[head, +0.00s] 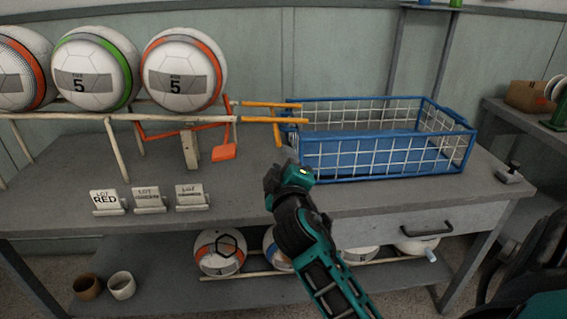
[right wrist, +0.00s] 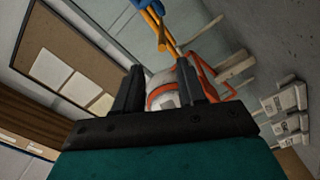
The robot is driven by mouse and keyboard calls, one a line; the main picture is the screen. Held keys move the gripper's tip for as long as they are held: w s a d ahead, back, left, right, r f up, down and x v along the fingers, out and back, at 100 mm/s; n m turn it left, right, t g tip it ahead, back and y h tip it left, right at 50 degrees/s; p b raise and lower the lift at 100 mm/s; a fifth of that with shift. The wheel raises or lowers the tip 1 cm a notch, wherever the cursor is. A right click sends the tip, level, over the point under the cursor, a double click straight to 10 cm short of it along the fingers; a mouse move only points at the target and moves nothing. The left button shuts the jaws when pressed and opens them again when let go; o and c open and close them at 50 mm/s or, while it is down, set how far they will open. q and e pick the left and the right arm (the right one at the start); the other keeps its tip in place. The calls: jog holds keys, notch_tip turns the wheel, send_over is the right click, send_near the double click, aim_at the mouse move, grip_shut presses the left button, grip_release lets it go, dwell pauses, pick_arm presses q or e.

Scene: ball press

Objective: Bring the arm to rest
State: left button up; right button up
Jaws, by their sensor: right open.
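My right arm comes in from the bottom of the head view. Its gripper (head: 276,181) is above the front part of the bench, left of the blue wire basket (head: 390,160) and apart from it. In the right wrist view the two dark fingers of the gripper (right wrist: 166,82) stand apart with nothing held between them. A white and orange ball (right wrist: 172,92) shows beyond the fingers there. My left gripper is not in view.
Several balls (head: 186,75) sit on a rail rack at the back left. An orange lever (head: 224,152) hangs by it. Small label stands (head: 148,200) line the bench (head: 245,198). More balls (head: 220,252) and two cups (head: 121,285) are on the lower shelf.

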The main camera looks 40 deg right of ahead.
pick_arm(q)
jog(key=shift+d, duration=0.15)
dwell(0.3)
pick_arm(e)
jog(key=s+a+f+m+g+y, duration=0.1)
jog(key=s+a+f+g+y, duration=0.1)
jog(key=s+a+f+y, duration=0.6)
jog(key=s+a+f+m+g+y, duration=0.15)
jog(key=s+a+f+y, duration=0.25)
jog(key=s+a+f, duration=0.7)
pick_arm(q)
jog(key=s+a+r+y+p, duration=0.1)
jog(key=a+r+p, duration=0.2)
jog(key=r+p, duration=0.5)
jog(key=p, duration=0.4)
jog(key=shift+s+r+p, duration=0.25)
jog(key=shift+p, duration=0.1)
pick_arm(e)
jog(key=shift+g, duration=0.45)
jog(key=r, duration=0.1)
jog(key=w+d+r, duration=0.1)
jog(key=r, duration=0.2)
jog(key=shift+w+d+r, duration=0.2)
jog(key=shift+r, duration=0.2)
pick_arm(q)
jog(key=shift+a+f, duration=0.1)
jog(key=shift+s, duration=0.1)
